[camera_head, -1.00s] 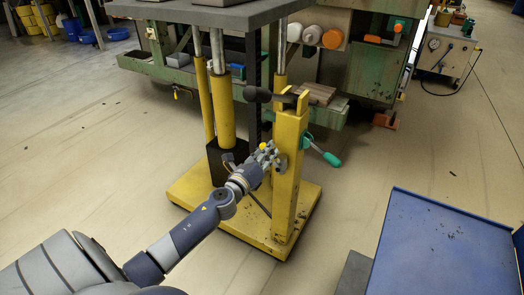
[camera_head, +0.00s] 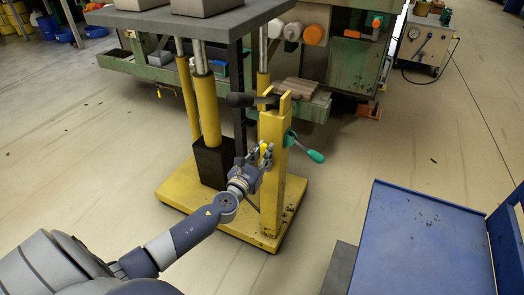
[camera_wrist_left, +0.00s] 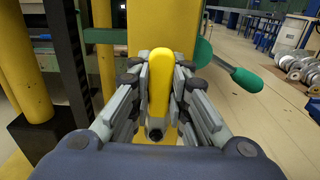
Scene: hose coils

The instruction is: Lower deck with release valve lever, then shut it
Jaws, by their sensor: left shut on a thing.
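The lift's grey deck (camera_head: 215,27) stands raised on its yellow cylinders and shiny rods. A yellow post (camera_head: 272,190) rises from the yellow base (camera_head: 235,228). My left gripper (camera_head: 262,157) is at the left face of the post. In the left wrist view, the left gripper (camera_wrist_left: 160,95) is shut on a yellow lever (camera_wrist_left: 160,75), likely the release valve lever, with a finger on each side of it. In the head view the fingers mostly hide this lever. My right gripper is out of view.
A green-handled lever (camera_head: 315,156) sticks out right of the post. A black handle (camera_head: 241,100) is near its top. Grey boxes (camera_head: 198,5) rest on the deck. A blue table (camera_head: 420,240) stands at the lower right. Open floor lies left of the base.

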